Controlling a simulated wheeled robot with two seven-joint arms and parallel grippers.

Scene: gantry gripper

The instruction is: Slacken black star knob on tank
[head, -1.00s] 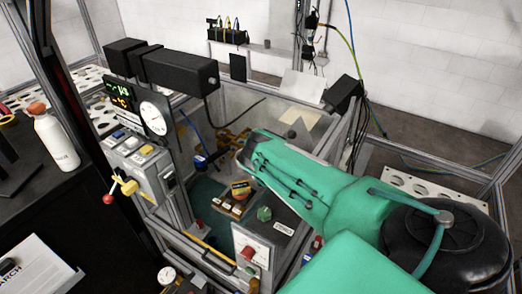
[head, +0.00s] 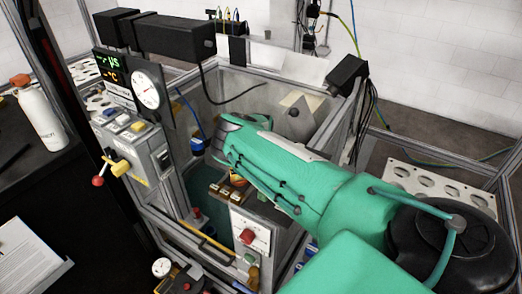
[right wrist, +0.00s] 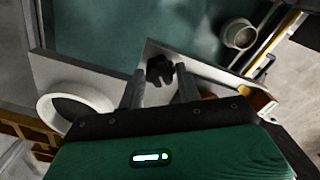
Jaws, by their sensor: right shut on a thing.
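The black star knob (right wrist: 158,70) shows in the right wrist view on a pale metal plate (right wrist: 149,51) at the tank's edge. My right gripper (right wrist: 161,82) has one finger on each side of the knob and is shut on it. In the head view my right arm comes in from the right, and its teal wrist (head: 245,135) is over the tank (head: 238,84). The fingertips and the knob cannot be made out there. My left gripper is in neither current view.
A round dial (head: 147,89) and a grey control box (head: 143,150) with a red-and-yellow lever (head: 117,168) stand left of the tank. A panel with a red button (head: 247,236) stands in front. A white ring (right wrist: 75,112) lies left of the knob.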

